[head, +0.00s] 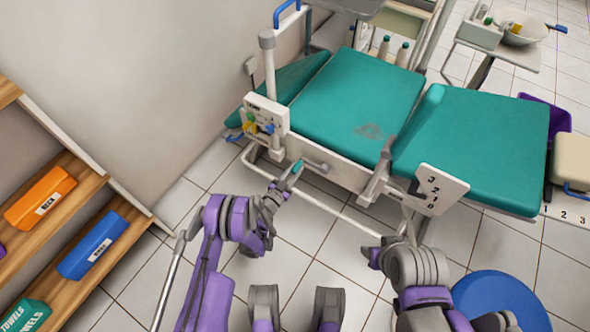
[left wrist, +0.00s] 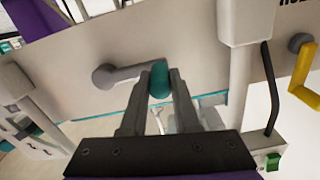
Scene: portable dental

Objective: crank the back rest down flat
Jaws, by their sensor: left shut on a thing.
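The dental chair has a large teal middle pad (head: 357,96), a teal right pad (head: 478,148) and a smaller, darker teal panel (head: 306,78) at its left end. The pictures do not settle which is the back rest. A grey crank with a teal grip sticks out of the white side frame. My left gripper (head: 292,173) is shut on this crank grip (left wrist: 160,80), which stands between both fingers in the left wrist view. The grey crank arm (left wrist: 118,74) points left from the grip to its pivot.
A white panel (head: 264,113) with yellow and blue handles stands left of the crank. A numbered plate (head: 441,189) is on the chair's front side. A blue round stool (head: 500,303) is at lower right, shelves with boxes (head: 93,243) at left. Tiled floor lies between.

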